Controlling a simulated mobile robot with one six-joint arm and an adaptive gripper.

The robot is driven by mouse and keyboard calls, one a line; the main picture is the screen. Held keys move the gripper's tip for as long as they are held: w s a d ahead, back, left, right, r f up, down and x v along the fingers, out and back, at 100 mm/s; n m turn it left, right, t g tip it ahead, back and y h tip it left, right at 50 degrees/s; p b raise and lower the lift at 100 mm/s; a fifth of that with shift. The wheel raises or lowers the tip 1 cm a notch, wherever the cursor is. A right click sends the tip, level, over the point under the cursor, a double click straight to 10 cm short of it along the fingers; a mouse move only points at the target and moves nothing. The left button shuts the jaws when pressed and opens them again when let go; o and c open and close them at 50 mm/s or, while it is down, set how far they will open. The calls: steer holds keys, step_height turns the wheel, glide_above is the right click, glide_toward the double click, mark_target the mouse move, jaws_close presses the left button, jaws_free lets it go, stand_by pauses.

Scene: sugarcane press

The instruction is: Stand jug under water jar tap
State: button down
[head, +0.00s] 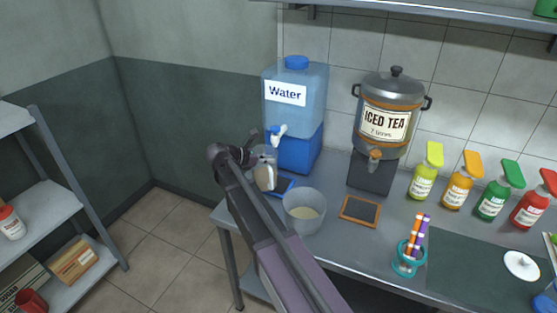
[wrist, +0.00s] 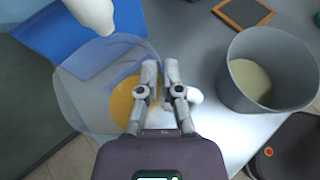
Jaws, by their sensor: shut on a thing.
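The clear jug (wrist: 84,92) has a yellow-orange patch at its bottom in the wrist view. My gripper (wrist: 166,72) is shut on the jug's right side, apparently at the handle, which the fingers partly hide. The water jar (head: 310,95) is a blue translucent container on a blue stand, with a white tap (head: 279,131). In the wrist view the tap (wrist: 92,12) overlaps the jug's far rim. In the head view my gripper (head: 256,160) and the jug are just below the tap, partly hidden by my arm. I cannot tell whether the jug's base touches the surface.
A grey bucket (head: 304,222) with pale contents stands close right of the jug. A blue mat or tray (head: 286,187) lies near the jar stand. A small framed board (head: 360,211) and an iced tea urn (head: 389,110) are further right. The table's left edge is near.

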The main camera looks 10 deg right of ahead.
stand_by(0.3)
steer(key=shift+r+b+x, duration=0.1)
steer(key=shift+b+x, duration=0.3)
steer(key=shift+x, duration=0.8)
steer(key=shift+r+b+x, duration=0.15)
steer(key=shift+b+x, duration=0.2)
steer(key=shift+x, duration=0.8)
steer(key=shift+d, duration=0.1)
steer(key=c, duration=0.8)
jaws_free()
steer(key=p+v, duration=0.5)
steer(key=v, duration=0.7)
